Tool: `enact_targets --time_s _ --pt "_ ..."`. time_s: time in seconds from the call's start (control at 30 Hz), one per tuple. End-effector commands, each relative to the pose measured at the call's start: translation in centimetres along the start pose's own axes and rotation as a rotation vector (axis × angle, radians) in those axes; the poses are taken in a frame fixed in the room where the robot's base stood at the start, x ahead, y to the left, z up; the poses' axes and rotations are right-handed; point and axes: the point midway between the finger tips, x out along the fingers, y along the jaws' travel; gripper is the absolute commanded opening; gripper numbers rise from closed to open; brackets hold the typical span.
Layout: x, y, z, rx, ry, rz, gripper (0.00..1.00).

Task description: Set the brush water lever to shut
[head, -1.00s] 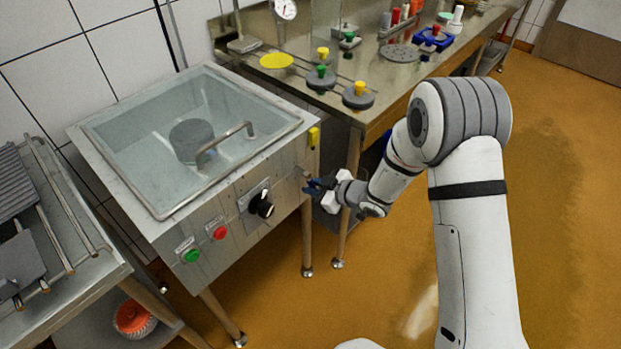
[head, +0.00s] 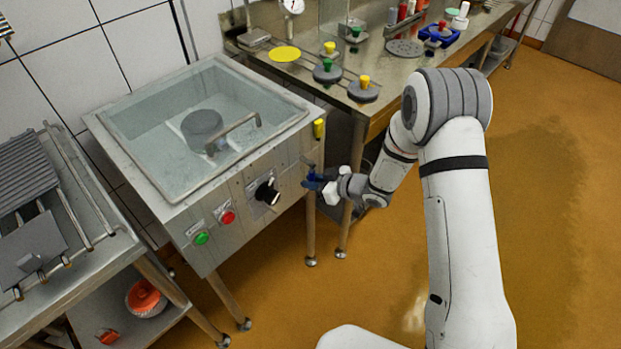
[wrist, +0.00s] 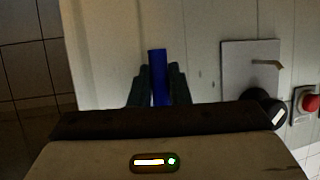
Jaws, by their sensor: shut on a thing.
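The brush water lever appears to be the blue lever on the right part of the machine's front panel (head: 240,205). In the wrist view the blue lever (wrist: 157,65) is a straight bar between my two dark fingers, its far end sticking out past them. My gripper (wrist: 158,88) is shut on it. In the head view my gripper (head: 316,184) is at the panel's right end, with a bit of blue at its tip. The lever's base is hidden, and I cannot read its setting.
A black knob (head: 267,192), a red button (head: 227,217) and a green button (head: 201,238) sit left of my gripper. A yellow handle (head: 318,128) is above it. A steel bench (head: 300,82) stands behind; the floor to the right is clear.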

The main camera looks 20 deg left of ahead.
Motion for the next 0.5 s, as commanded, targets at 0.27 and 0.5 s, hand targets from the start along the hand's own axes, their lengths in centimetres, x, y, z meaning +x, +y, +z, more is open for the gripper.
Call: enact_targets --time_s 0.27,0.5 --pt "-0.09 0.56 -0.57 -0.004 0.015 0.008 0.21" --pt "-0.33 0.73 -0.26 0.0 0.01 0.013 0.38"
